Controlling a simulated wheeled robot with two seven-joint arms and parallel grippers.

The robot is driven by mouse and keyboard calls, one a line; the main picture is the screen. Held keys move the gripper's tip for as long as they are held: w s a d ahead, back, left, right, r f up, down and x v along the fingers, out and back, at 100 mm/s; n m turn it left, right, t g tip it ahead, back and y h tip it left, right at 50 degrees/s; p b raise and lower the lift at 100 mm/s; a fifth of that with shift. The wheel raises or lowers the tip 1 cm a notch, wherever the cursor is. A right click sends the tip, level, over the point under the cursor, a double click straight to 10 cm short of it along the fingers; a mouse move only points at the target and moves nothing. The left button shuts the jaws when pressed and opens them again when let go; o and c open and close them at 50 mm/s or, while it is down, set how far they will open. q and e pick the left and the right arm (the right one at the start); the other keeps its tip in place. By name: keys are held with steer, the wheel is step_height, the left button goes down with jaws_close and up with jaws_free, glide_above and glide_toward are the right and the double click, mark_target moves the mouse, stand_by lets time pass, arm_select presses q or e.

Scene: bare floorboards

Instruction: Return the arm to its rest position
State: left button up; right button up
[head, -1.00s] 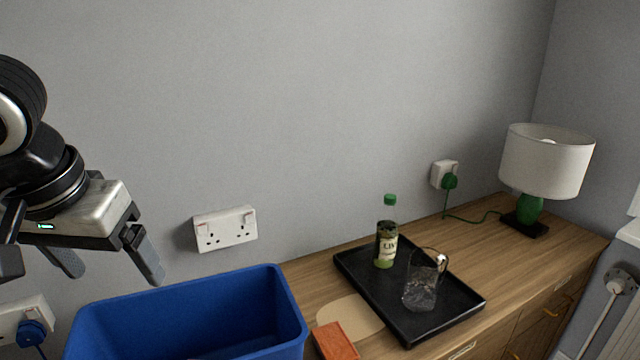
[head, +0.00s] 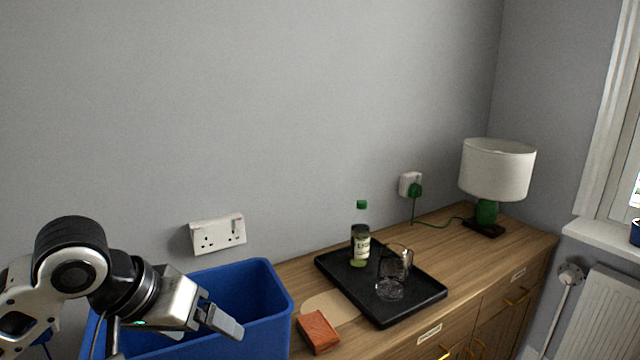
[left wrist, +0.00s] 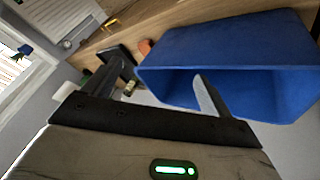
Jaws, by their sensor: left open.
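My left gripper (head: 208,325) is open and empty, at the lower left of the head view. It is in front of and partly over the blue bin (head: 268,305), hiding part of its near side. In the left wrist view its two fingers (left wrist: 160,82) stand apart with nothing between them, and the blue bin (left wrist: 235,50) shows beyond them. My left arm comes in bent from the left edge. My right gripper is not in view.
A wooden sideboard (head: 450,255) holds a black tray (head: 410,315) with a green-capped bottle (head: 360,248) and a clear glass (head: 392,275). An orange-red block (head: 318,332), a beige mat (head: 335,302) and a lamp (head: 498,170) are also there. A double socket (head: 218,234) is behind the bin.

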arm_select(q)
steer(key=d+f+t+h, duration=0.1)
steer(key=d+f+t, duration=0.1)
steer(key=f, duration=0.6)
steer(key=d+f+t+h, duration=0.1)
steer(key=d+f, duration=0.2)
steer(key=f, duration=0.4)
steer(key=s+a+f+t+y, duration=0.1)
steer(key=s+a+f, duration=0.1)
steer(key=s+f, duration=0.5)
steer(key=s+a+f+t+y, duration=0.1)
steer(key=s+a+f+y, duration=0.1)
steer(key=s+f, duration=0.5)
steer(key=shift+s+f+m+y, duration=0.3)
steer(key=shift+s+f+m, duration=0.1)
steer(key=shift+f, duration=0.45)
